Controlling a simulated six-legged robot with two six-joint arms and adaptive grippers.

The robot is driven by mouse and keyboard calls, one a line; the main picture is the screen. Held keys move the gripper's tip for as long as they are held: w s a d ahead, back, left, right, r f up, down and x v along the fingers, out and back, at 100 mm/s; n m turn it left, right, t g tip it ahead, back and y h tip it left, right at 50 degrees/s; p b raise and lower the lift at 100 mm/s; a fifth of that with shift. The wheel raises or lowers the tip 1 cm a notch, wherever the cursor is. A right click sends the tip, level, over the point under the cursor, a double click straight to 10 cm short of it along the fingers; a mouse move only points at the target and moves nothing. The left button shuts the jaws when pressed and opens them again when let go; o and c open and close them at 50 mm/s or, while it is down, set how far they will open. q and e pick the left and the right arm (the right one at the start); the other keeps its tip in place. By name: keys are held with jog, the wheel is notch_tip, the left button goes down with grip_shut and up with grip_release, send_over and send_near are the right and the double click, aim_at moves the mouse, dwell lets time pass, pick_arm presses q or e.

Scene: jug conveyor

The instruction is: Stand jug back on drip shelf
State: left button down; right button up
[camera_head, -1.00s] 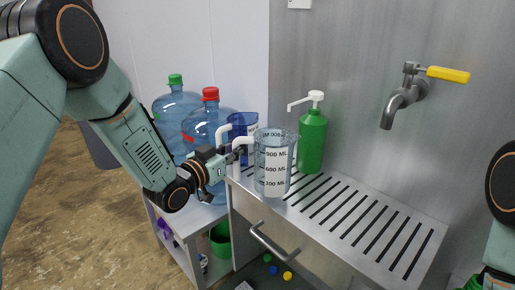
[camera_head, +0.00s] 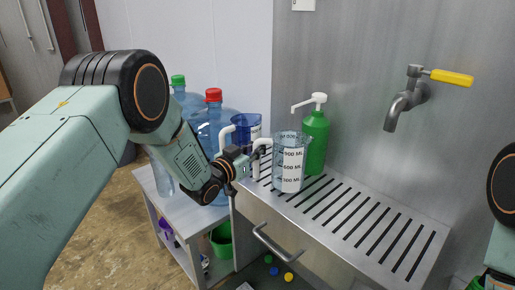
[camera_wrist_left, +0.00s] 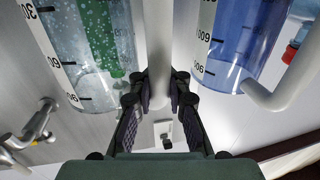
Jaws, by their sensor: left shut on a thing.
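The clear measuring jug (camera_head: 289,165) with a white scale label stands upright over the left end of the slotted drip shelf (camera_head: 375,222). I cannot tell if its base touches the shelf. My left gripper (camera_head: 249,165) comes from the left and is shut on the jug's white handle. In the left wrist view the handle (camera_wrist_left: 159,45) runs between the fingers (camera_wrist_left: 159,105), with the clear jug (camera_wrist_left: 95,75) to its left. My right gripper is out of view; only part of that arm shows at the right edge.
A blue jug (camera_head: 246,127) with a white handle stands close behind the held jug. A green pump bottle (camera_head: 316,140) is just right of it. Large water bottles (camera_head: 213,120) stand at left. A tap (camera_head: 405,103) overhangs the shelf, whose right part is clear.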

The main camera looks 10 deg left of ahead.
pick_arm(q)
jog(key=shift+d, duration=0.1)
jog(key=shift+d+f, duration=0.1)
jog(key=shift+f, duration=0.05)
jog(key=c, duration=1.3)
grip_release()
